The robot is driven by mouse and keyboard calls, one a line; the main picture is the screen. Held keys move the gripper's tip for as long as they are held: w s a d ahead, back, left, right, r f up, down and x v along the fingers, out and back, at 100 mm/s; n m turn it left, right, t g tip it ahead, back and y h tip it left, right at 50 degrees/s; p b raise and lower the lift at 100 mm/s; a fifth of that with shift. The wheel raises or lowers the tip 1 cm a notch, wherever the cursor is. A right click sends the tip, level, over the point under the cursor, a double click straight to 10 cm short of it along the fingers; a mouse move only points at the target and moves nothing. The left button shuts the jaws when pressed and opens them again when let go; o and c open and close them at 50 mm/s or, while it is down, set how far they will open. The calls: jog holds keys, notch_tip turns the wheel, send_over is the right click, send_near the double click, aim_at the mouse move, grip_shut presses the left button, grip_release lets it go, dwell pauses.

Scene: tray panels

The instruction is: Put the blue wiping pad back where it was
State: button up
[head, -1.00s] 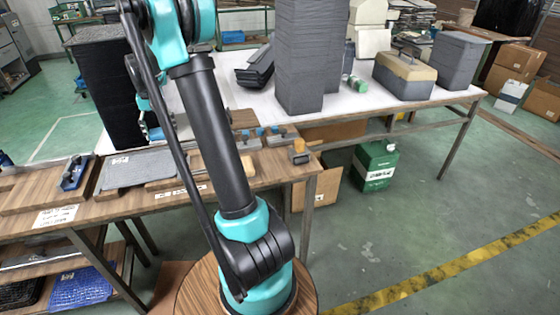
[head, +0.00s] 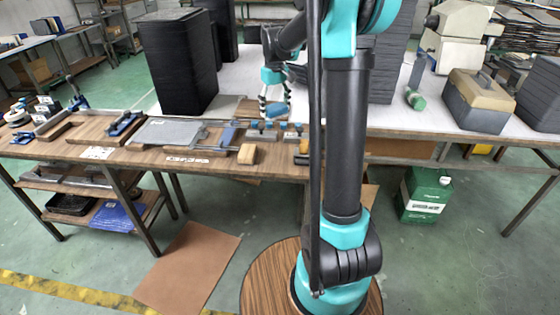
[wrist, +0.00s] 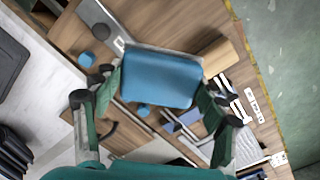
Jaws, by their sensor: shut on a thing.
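The blue wiping pad (wrist: 160,78) is between the two fingers of my gripper (wrist: 157,97) in the wrist view, and the gripper is shut on it. In the head view my gripper (head: 274,100) is above the far part of the wooden bench, with a bit of the blue pad (head: 275,110) low between its fingers. A gap below the pad is hard to judge. Part of the bench beneath is hidden by the pad and gripper.
On the wooden bench (head: 97,153) lie a grey panel (head: 172,132), a wooden block (head: 247,153) and several small blue-topped blocks. A black stack (head: 180,65) stands behind. A toolbox (head: 478,102) is at the right. A green canister (head: 424,192) stands on the floor.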

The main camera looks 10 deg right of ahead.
aim_at(275, 160)
jog(key=s+a+r+n, duration=0.2)
jog(key=s+r+n, duration=0.3)
jog(key=s+n, duration=0.4)
jog(key=shift+n, duration=0.6)
jog(key=f, duration=0.6)
jog(key=w+f, duration=0.1)
jog(key=f, duration=1.2)
jog(key=shift+w+d+f, duration=0.2)
jog(key=shift+w+f, duration=0.05)
jog(key=shift+f, duration=0.05)
jog(key=shift+f, duration=0.15)
jog(key=o, duration=1.6)
jog(key=shift+c, duration=0.2)
